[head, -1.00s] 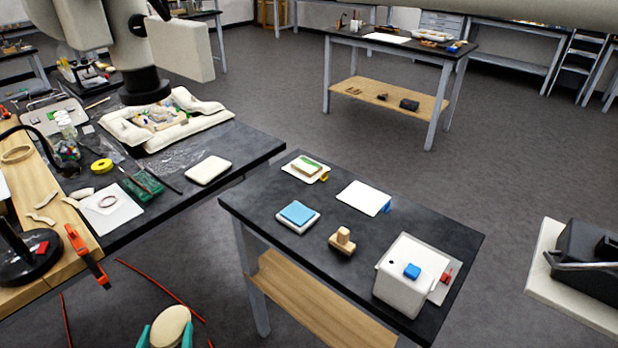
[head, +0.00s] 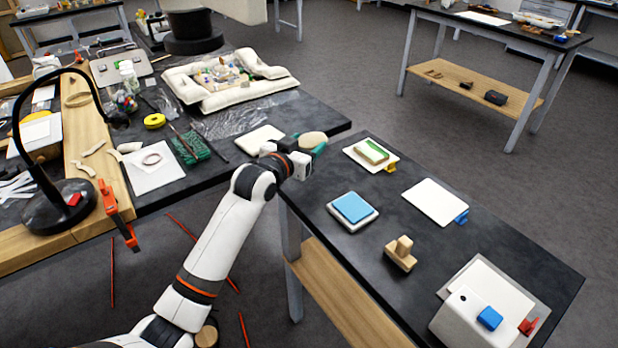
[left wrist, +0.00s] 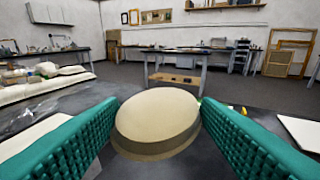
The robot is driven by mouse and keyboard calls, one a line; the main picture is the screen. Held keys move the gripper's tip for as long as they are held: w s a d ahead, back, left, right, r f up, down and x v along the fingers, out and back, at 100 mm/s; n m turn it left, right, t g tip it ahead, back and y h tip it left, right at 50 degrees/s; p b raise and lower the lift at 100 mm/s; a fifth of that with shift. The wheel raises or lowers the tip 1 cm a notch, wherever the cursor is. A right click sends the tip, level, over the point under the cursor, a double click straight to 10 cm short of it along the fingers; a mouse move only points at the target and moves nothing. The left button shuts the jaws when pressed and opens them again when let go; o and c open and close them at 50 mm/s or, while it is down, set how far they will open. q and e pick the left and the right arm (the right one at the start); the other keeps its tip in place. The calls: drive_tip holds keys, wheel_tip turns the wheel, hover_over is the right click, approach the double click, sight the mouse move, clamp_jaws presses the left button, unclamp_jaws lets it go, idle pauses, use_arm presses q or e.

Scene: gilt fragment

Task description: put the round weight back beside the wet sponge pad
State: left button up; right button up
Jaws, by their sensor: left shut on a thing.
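The round weight (head: 312,139), a pale beige disc with a darker lower rim, is between the teal fingers of my left gripper (head: 309,148). It fills the middle of the left wrist view (left wrist: 158,115), with a finger on each side. It is around the gap between the left bench and the front table; its height is unclear. A blue pad (head: 352,207) on a white base lies on the front table, to the right and nearer. A green-topped block (head: 371,151) on a white tray lies to the right. Which is the wet sponge pad I cannot tell. My right gripper is not in view.
The front table (head: 330,237) also bears a white sheet (head: 435,202), a wooden stamp-like block (head: 400,253) and a white box (head: 470,318). A white pad (head: 260,139) lies on the bench left of my gripper. Table surface is bare between the blue pad and the trays.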

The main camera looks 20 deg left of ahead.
use_arm(q)
wheel_tip(320, 180, down, 4)
drive_tip(key=shift+s+f, duration=0.1)
drive_tip(key=shift+f, duration=2.25)
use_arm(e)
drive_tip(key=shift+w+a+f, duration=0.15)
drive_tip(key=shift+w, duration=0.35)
use_arm(q)
drive_tip(key=o, duration=1.3)
drive_tip(key=shift+f, duration=0.15)
drive_tip(key=v, duration=1.2)
